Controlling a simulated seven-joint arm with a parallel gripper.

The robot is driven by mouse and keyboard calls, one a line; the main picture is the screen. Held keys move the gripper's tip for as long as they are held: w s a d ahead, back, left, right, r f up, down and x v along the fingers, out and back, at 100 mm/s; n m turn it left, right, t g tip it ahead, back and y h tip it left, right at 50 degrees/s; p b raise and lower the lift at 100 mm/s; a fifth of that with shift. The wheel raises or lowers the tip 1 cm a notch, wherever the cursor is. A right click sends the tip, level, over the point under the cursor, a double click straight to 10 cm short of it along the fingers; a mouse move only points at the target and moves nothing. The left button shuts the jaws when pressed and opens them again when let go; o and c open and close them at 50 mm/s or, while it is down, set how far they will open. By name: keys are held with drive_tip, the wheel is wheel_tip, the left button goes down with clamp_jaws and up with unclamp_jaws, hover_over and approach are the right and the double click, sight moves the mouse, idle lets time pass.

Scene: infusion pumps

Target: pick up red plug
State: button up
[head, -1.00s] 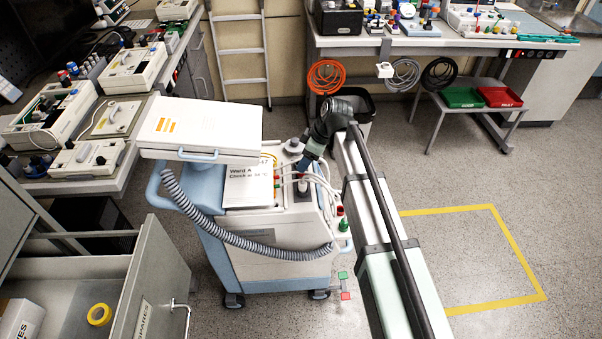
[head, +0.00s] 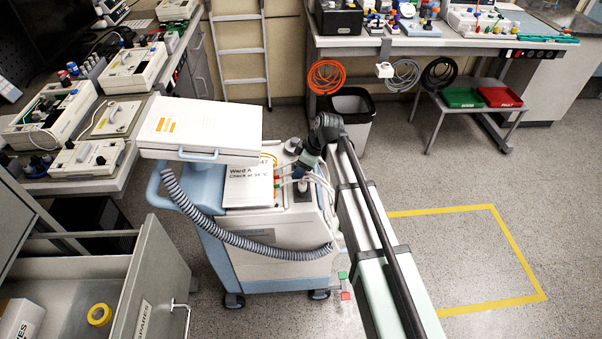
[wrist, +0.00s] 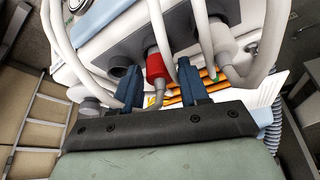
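A red plug (wrist: 158,66) shows in the wrist view, seated in a dark round socket on the pale machine housing, with a grey bent lead at its lower end. My gripper (wrist: 159,72) has its two blue fingers apart, one on each side of the plug, with gaps visible on both sides. In the head view my gripper (head: 303,168) is over the top of the blue and white cart (head: 270,262), near its cables. I cannot tell the red plug apart there with certainty.
White cables loop around the fingers in the wrist view, and a paler plug (wrist: 222,66) sits to the right. A white-lidded unit (head: 200,128) and grey corrugated hose (head: 235,232) are on the cart's left. Open floor lies right of my arm.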

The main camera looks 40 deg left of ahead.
clamp_jaws()
drive_tip(key=shift+r, duration=0.1)
idle(0.3)
wheel_tip(320, 180, up, 10)
drive_tip(key=shift+f, duration=0.1)
idle(0.5)
